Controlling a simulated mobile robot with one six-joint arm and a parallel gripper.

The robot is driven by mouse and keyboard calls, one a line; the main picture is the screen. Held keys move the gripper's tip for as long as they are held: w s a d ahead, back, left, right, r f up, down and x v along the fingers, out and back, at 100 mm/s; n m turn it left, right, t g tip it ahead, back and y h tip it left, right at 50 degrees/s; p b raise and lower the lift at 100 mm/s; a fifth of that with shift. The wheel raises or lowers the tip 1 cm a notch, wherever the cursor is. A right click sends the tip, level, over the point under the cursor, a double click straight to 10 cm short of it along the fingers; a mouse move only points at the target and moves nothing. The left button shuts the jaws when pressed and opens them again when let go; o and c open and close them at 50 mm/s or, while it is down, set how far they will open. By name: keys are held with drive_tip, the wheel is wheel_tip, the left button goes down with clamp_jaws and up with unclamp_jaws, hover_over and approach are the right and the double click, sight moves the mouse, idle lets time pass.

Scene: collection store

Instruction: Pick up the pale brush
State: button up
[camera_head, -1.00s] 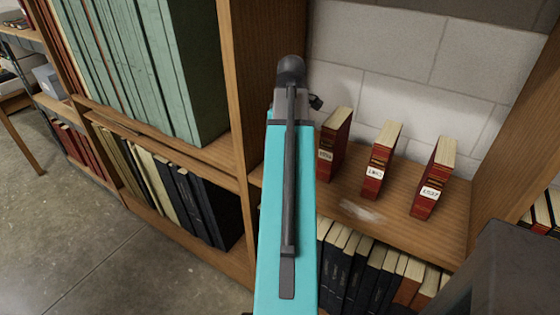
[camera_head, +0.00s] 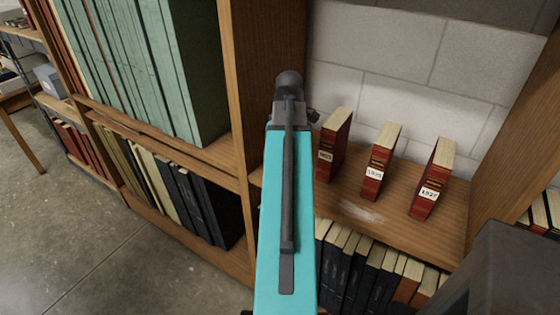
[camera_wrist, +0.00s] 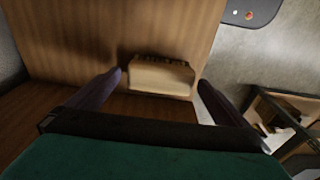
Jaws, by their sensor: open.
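In the wrist view, a pale block-shaped brush (camera_wrist: 161,78) with a dark, bristle-like edge along its top lies against brown wood. My gripper (camera_wrist: 160,80) is open, with one dark finger to the left of the brush and one to the right. A gap seems to show on each side, and I cannot tell whether either finger touches it. In the head view, my turquoise arm hides the gripper, and the brush cannot be seen there.
Three red books (camera_head: 378,163) stand apart on a wooden shelf (camera_head: 400,218) right of my arm, with a pale smudge on the wood. An upright wooden panel (camera_head: 255,80) and tall green volumes (camera_head: 150,75) are to the left. Dark books fill the shelf below.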

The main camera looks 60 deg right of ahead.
drive_tip(key=shift+w+a+f+p, duration=0.15)
drive_tip(key=shift+f+p, duration=0.25)
drive_tip(key=shift+f, duration=1.15)
drive_tip(key=c, duration=1)
